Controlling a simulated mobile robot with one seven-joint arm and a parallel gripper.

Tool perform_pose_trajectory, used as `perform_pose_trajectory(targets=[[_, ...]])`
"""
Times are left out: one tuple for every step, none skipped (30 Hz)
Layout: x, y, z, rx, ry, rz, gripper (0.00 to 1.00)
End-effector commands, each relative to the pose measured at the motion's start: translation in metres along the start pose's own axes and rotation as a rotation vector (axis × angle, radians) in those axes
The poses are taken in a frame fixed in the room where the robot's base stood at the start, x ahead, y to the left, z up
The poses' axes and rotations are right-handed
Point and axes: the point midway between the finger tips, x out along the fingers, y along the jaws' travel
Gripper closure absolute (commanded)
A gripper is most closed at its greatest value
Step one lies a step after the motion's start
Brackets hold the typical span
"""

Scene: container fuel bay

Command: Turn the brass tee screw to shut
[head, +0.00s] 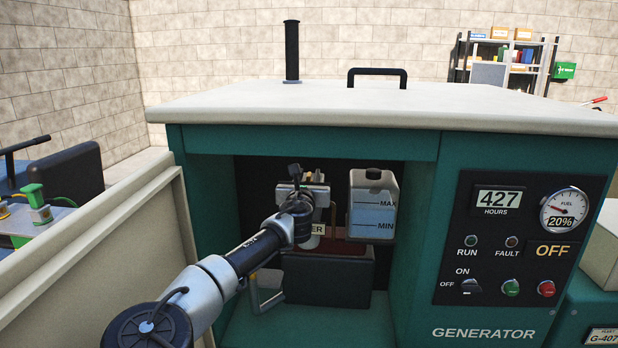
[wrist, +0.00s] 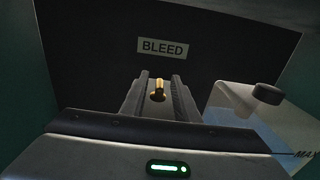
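The brass tee screw (wrist: 158,90) shows in the wrist view below a BLEED label (wrist: 161,48). It appears small and upright in the gap between the two fingers of my gripper (wrist: 159,88). A narrow dark gap shows on each side of the brass, so the fingers look open and apart from it. How deep the screw sits between them is hard to tell. In the head view my gripper (head: 308,182) is inside the generator bay, and the screw is hidden behind my arm.
A translucent tank (head: 373,207) marked MAX and MIN stands just right of my gripper; its dark cap (wrist: 267,93) shows in the wrist view. The bay's teal frame (head: 415,240) bounds the right. An opened panel (head: 110,245) stands at left. The control panel (head: 515,245) reads OFF.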

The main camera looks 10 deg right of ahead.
Motion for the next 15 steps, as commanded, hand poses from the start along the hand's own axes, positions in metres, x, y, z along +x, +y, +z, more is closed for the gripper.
perform_pose_trajectory(targets=[[0.005, -0.0001, -0.0001, 0.0, 0.0, 0.001, 0.72], [0.0071, -0.0003, -0.0001, 0.0, 0.0, 0.0, 0.72], [0.0094, -0.0003, 0.0, 0.0, 0.0, 0.0, 0.72], [0.0105, -0.0003, 0.0, 0.0, 0.0, 0.0, 0.72], [0.0113, -0.0004, 0.0, 0.0, 0.0, -0.001, 0.72], [0.012, -0.0003, 0.0001, 0.0, 0.0, -0.001, 0.72], [0.0123, -0.0002, 0.0, 0.0, 0.0, -0.001, 0.72], [0.0124, -0.0002, 0.0, 0.0, 0.0, -0.001, 0.72], [0.0124, -0.0001, 0.0001, 0.0, 0.0, -0.001, 0.72], [0.0123, -0.0001, 0.0001, 0.0, 0.0, -0.001, 0.72], [0.0123, -0.0001, 0.0001, 0.0, 0.0, -0.001, 0.72], [0.0122, -0.0001, 0.0001, 0.0, 0.0, -0.001, 0.72], [0.0122, -0.0001, 0.0001, 0.0, 0.0, -0.001, 0.72], [0.0121, -0.0001, 0.0001, 0.0, 0.0, 0.0, 0.77], [0.0121, -0.0001, 0.0001, 0.0, 0.0, 0.0, 0.84]])
